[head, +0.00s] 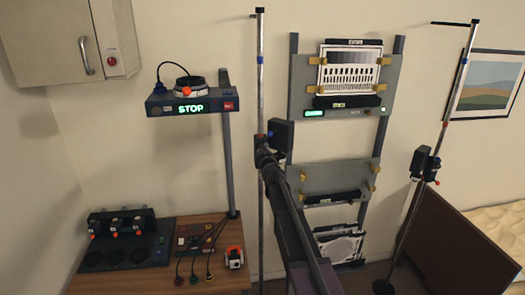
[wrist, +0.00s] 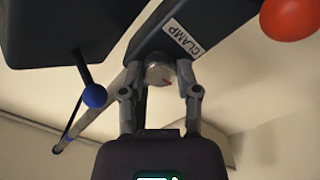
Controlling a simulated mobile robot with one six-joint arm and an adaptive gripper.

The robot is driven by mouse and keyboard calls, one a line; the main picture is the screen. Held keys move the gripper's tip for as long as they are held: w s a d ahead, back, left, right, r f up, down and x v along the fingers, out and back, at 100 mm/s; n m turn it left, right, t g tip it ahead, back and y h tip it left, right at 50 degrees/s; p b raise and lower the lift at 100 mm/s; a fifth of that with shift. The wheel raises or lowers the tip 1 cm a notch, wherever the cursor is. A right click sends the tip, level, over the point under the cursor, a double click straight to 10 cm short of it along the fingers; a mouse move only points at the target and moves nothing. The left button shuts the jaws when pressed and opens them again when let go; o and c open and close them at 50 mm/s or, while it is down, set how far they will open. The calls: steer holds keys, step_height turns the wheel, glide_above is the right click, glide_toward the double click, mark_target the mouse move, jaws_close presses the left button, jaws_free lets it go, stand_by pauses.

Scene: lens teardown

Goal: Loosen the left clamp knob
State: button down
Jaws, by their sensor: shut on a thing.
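The left clamp knob (wrist: 158,72) shows in the wrist view as a small round silver knob with a red mark, beneath a dark block with a white CLAMP label (wrist: 187,37). My gripper (wrist: 161,80) has one finger on each side of the knob and is shut on it. In the head view my gripper (head: 264,152) is up against the left pole (head: 261,85), by the dark clamp box (head: 281,133). The knob is hidden there behind my gripper and arm.
A blue ball-ended lever (wrist: 94,96) and a red ball (wrist: 291,18) flank the clamp in the wrist view. A rack panel (head: 320,180) stands right of the pole. A second pole with a clamp box (head: 423,163) is farther right. A wooden desk (head: 215,280) is lower left.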

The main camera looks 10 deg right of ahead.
steer(key=shift+c, duration=1.7)
jaws_free()
steer(key=s, duration=1.2)
